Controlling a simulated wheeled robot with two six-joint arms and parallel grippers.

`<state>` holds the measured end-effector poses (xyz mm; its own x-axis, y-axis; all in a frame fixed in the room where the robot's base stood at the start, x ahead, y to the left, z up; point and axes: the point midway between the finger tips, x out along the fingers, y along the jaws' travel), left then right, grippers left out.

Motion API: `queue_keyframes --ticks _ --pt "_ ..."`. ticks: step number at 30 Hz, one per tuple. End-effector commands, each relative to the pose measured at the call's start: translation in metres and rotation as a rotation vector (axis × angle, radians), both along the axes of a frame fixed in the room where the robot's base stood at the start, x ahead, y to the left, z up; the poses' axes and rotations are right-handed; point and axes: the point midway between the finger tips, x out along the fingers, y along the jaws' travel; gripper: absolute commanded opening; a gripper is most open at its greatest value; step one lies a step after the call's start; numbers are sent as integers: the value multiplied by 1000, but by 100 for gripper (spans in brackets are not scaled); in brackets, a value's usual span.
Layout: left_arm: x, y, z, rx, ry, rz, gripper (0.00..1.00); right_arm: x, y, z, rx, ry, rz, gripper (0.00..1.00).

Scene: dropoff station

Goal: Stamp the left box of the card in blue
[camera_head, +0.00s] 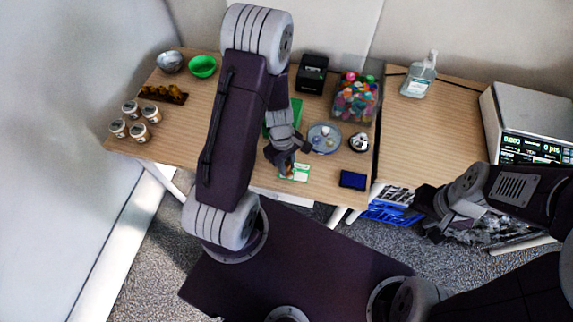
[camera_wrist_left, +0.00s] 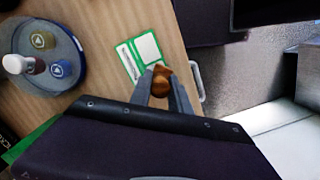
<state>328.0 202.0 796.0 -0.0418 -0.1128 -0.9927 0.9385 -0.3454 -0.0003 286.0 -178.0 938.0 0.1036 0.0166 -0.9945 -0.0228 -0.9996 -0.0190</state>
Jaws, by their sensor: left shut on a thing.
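The card (camera_head: 298,173), white with a green border, lies near the front edge of the table. In the left wrist view the card (camera_wrist_left: 140,54) shows two boxes. My left gripper (camera_head: 287,171) is shut on a stamp with a brown wooden handle (camera_wrist_left: 160,82), beside and partly over the card. The stamp's lower face is hidden, and I cannot tell whether it touches the card. A dark blue pad (camera_head: 353,180) lies right of the card. My right gripper (camera_head: 432,215) is off the table's front at the right; its jaws are unclear.
A round grey-blue tray (camera_head: 323,150) holding small round-topped things stands behind the card; it also shows in the left wrist view (camera_wrist_left: 76,78). A silver-and-black round object (camera_head: 358,142) sits beside it. A clear bin of colourful items (camera_head: 357,98) and a black device (camera_head: 312,74) stand behind.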

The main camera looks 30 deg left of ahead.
Motion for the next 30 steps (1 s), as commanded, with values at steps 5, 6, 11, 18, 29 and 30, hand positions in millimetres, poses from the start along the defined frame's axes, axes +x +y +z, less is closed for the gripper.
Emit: queue_keyframes --ticks 5,6,11,18,29,30 --pt "0 0 -2 0 0 0 0 0 0 -2 0 0 0 36" --pt "0 0 -3 0 0 0 0 0 0 -3 0 0 0 36" --pt "0 0 -5 0 0 0 0 0 0 -5 0 0 0 36" --pt "0 0 -8 0 0 0 0 0 0 -7 0 0 0 36" --pt "0 0 -10 0 0 0 0 0 0 -9 0 0 0 36" --pt "0 0 -10 0 0 0 0 0 0 -9 0 0 0 36"
